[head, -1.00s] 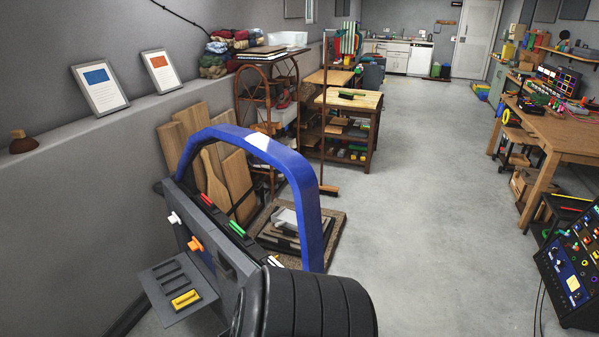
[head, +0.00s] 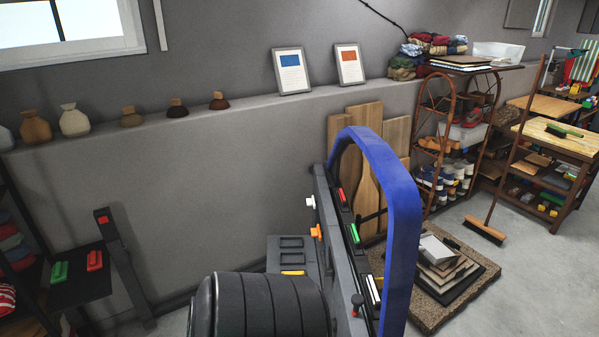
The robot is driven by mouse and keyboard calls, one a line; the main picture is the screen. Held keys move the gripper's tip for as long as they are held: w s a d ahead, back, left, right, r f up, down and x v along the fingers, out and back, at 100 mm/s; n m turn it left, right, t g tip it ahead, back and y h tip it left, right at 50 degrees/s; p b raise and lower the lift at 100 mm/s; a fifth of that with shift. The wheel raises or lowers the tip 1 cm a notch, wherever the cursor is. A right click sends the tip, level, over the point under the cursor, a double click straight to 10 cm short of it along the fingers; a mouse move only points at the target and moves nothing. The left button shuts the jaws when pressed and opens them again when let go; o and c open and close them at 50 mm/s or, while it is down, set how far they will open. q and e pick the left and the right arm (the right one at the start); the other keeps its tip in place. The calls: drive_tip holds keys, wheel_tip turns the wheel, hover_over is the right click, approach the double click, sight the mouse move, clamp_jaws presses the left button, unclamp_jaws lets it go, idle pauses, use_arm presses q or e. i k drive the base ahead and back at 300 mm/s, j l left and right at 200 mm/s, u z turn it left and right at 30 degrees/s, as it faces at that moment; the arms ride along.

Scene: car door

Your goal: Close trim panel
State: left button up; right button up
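The car door stands in the lower middle of the head view, with a blue window frame (head: 400,195) and a grey body. The trim panel (head: 275,255) is a grey flap standing out to the left of the door's inner side, so it is open. It has dark slots and a yellow handle (head: 293,272). A white knob (head: 311,202) and an orange knob (head: 316,232) stick out of the door above it. A black ridged cylinder (head: 265,308) in front hides the panel's lower part. Neither of my grippers is in view.
A dark stand (head: 80,276) with green and red pieces is at the lower left. Wooden boards (head: 362,140) lean on the wall behind the door. A mat (head: 470,297) with stacked tiles and a broom (head: 485,231) are to the right.

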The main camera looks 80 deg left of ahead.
sight(287, 253)
drive_tip(key=i+u, duration=0.2)
drive_tip(key=u, duration=0.25)
drive_tip(key=i+u, duration=0.15)
drive_tip(key=u, duration=0.35)
drive_tip(key=i+l+u, duration=0.15)
drive_tip(key=u, duration=0.3)
drive_tip(key=i+l+u, duration=0.15)
drive_tip(key=u, duration=0.35)
drive_tip(key=i+l+u, duration=0.3)
drive_tip(key=l+u, duration=0.3)
drive_tip(key=i+l+u, duration=0.15)
drive_tip(key=l+u, duration=0.15)
drive_tip(key=l, duration=0.15)
drive_tip(key=l+u, duration=0.8)
drive_tip(key=l, duration=0.6)
drive_tip(key=j, duration=0.45)
drive_tip(key=k+j, duration=0.1)
drive_tip(key=j, duration=0.3)
drive_tip(key=j+z, duration=0.1)
drive_tip(key=j, duration=0.7)
drive_tip(key=j+z, duration=0.1)
drive_tip(key=j, duration=0.75)
drive_tip(key=k+j+z, duration=0.1)
drive_tip(key=j, duration=0.7)
